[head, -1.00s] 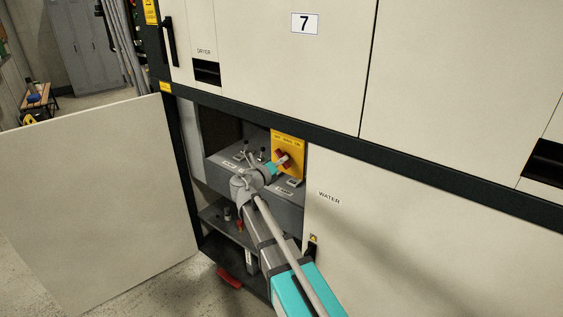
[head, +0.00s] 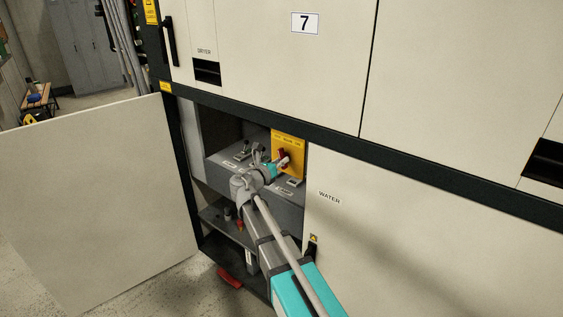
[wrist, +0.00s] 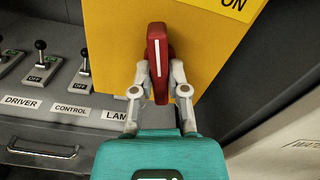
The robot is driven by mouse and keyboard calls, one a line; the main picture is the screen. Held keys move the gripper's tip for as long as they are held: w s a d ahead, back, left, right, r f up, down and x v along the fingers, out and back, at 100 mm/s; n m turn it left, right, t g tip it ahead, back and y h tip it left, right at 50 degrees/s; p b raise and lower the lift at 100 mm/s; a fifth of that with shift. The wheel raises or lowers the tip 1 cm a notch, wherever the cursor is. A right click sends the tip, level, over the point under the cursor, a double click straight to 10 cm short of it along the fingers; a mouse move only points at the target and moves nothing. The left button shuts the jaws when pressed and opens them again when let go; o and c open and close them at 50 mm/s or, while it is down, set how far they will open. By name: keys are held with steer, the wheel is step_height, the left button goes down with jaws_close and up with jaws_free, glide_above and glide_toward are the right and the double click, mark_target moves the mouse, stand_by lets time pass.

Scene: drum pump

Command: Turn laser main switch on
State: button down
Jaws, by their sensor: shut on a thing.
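The laser main switch is a red rotary handle (wrist: 158,62) with a white line on a yellow plate (wrist: 110,30). In the wrist view the handle stands nearly upright, its line close to vertical. The word ON shows at the plate's upper right. My gripper (wrist: 159,82) is shut on the handle, one finger on each side. In the head view the yellow plate (head: 290,142) sits at the right of the open compartment, with the red handle (head: 283,155) partly hidden by my gripper (head: 278,163).
Small black levers (wrist: 40,58) labelled DRIVER, CONTROL and LAMP stand on the grey panel left of the plate. The open cabinet door (head: 95,200) stands at the left. The closed WATER door (head: 430,230) lies to the right. A red object (head: 231,277) lies low by the compartment.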

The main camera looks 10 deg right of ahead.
steer(key=m, duration=0.6)
steer(key=shift+w, duration=0.1)
steer(key=m, duration=0.6)
steer(key=shift+a, duration=0.1)
stand_by(0.4)
steer(key=c, duration=0.6)
jaws_free()
steer(key=shift+c, duration=0.2)
steer(key=v, duration=1.2)
